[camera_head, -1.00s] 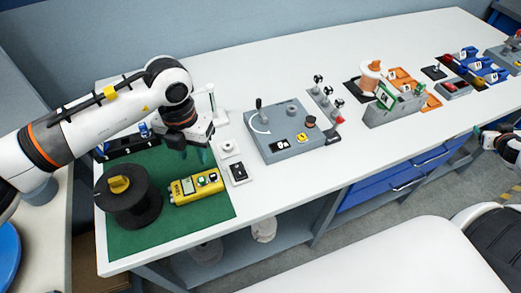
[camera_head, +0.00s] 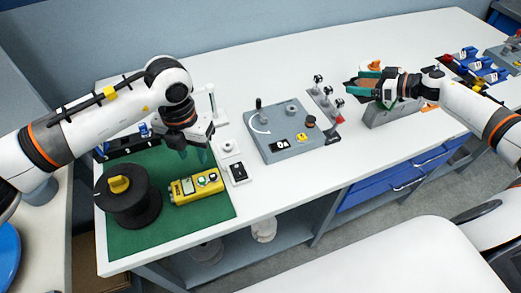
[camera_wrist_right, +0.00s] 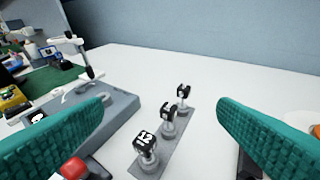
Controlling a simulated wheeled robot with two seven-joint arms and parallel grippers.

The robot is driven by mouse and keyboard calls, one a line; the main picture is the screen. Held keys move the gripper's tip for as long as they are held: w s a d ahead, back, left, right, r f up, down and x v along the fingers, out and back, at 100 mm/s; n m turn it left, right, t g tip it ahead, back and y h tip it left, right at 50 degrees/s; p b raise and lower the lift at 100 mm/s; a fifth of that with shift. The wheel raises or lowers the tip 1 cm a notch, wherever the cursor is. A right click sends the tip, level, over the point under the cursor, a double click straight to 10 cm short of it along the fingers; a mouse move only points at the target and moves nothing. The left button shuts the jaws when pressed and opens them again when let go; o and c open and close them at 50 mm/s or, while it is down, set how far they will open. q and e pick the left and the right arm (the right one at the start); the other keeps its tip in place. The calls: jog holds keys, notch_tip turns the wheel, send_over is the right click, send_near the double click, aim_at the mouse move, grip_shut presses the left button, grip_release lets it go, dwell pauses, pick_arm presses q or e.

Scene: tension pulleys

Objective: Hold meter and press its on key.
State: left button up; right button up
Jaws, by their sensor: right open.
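The yellow meter (camera_head: 197,186) lies on the green mat (camera_head: 150,238) in the head view, with a small display and a green and a white key on its top. In the right wrist view the meter (camera_wrist_right: 13,100) shows at the left edge. My left gripper (camera_head: 196,150) hangs just behind the meter, apart from it; its teal fingers are partly hidden by its own body, so I cannot tell how far open it is. My right gripper (camera_head: 362,83) is open and empty over the table, far to the right of the meter; its teal fingers fill both sides of the right wrist view (camera_wrist_right: 160,130).
A black spool (camera_head: 128,203) with a yellow knob stands left of the meter. A grey control box (camera_head: 285,135) with a lever and several numbered toggle levers (camera_head: 328,92) stand between the meter and my right gripper. The table's back middle is clear.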

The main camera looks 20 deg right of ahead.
aim_at(219, 176)
jog(key=a+f+n+g+y, duration=0.1)
jog(key=a+n+g, duration=0.1)
jog(key=a, duration=0.4)
jog(key=a+f+n+g+y, duration=0.1)
jog(key=a+f+n+y, duration=0.1)
jog(key=a, duration=0.5)
jog(key=s+a+f+n+g+y, duration=0.1)
jog(key=a+f+n+g+y, duration=0.1)
jog(key=a, duration=0.5)
jog(key=shift+s+a+g, duration=0.1)
jog(key=shift+a+g, duration=0.1)
jog(key=shift+g, duration=0.1)
jog(key=s+a+n+g, duration=0.1)
jog(key=a+n+g, duration=0.1)
jog(key=a, duration=0.2)
jog(key=s+a+f+n+g+y, duration=0.1)
jog(key=s+a+n+g, duration=0.1)
jog(key=a, duration=0.3)
jog(key=s+a+f+n+g, duration=0.1)
jog(key=s+a+n+g, duration=0.1)
jog(key=a, duration=0.3)
jog(key=shift+s+a+f, duration=0.1)
jog(key=shift+s+a, duration=0.05)
jog(key=shift+s, duration=0.05)
jog(key=x, duration=1.1)
jog(key=shift+a, duration=0.35)
jog(key=shift+c, duration=0.5)
jog(key=c, duration=1.2)
pick_arm(q)
grip_shut()
